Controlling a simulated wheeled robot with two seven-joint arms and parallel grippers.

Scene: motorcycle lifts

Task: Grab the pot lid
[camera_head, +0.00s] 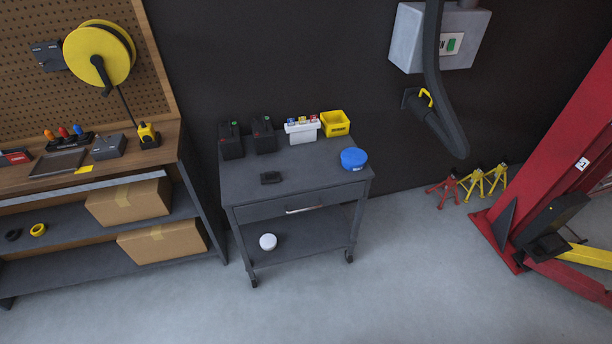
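No plain pot lid can be made out. A round blue object (354,158) sits on the right side of the grey cart's top, with a lighter blue upper face; I cannot tell whether it is a lid or a covered pot. A small round white object (268,241) lies on the cart's lower shelf at the left; it is too small to identify. The grey cart (320,183) stands against the dark wall. Neither of my grippers shows in this view.
The cart top also holds two black batteries (231,140) (264,135), a white caddy (302,130), a yellow bin (335,123) and a small black item (271,178). A workbench (100,180) stands left, a red lift (545,150) right. Floor in front is clear.

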